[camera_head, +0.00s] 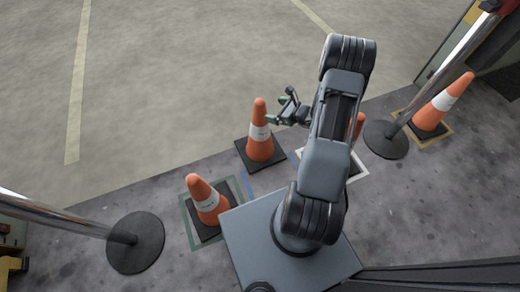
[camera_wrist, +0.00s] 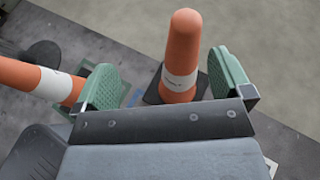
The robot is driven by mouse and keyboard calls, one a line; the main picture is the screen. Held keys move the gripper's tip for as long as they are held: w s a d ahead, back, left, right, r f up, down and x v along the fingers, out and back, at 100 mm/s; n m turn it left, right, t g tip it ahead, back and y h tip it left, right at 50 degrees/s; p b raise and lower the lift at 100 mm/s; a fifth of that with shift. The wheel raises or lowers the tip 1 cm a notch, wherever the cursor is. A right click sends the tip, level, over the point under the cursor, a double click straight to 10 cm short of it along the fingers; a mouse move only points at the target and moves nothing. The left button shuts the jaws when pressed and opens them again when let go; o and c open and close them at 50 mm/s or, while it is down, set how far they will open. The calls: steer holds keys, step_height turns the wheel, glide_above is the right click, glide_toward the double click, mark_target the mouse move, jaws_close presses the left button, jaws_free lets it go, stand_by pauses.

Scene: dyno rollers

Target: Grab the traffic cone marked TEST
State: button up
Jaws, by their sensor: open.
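Several orange cones with white bands stand on black square bases; the lettering is too small to read, so I cannot tell which says TEST. The middle cone (camera_head: 260,147) stands upright just left of my gripper (camera_head: 281,108). In the wrist view this cone (camera_wrist: 183,45) rises beyond and between the two green fingers of my gripper (camera_wrist: 163,62), which are open and empty. A left cone (camera_head: 207,203) also shows at the wrist view's left edge (camera_wrist: 38,79). A third cone (camera_head: 359,124) is mostly hidden behind my arm. A right cone (camera_head: 441,103) stands farther off.
Two posts on round black bases stand at the left (camera_head: 135,243) and right (camera_head: 386,140), with metal poles slanting outward. Coloured floor outlines surround some of the cone bases. Bare concrete (camera_head: 170,70) beyond the cones is clear.

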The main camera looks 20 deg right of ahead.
steer(key=m+t+h+b, duration=0.1)
steer(key=m+b, duration=0.1)
glide_toward(264, 110)
steer(key=shift+h, duration=0.3)
steer(key=b+x, duration=0.1)
steer(key=x, duration=0.6)
steer(key=shift+s+a, duration=0.1)
steer(key=shift+a, duration=0.05)
steer(key=shift+b+x, duration=1.4)
steer(key=shift+x, duration=1.6)
steer(key=shift+r, duration=0.15)
jaws_close()
steer(key=shift+r, duration=0.2)
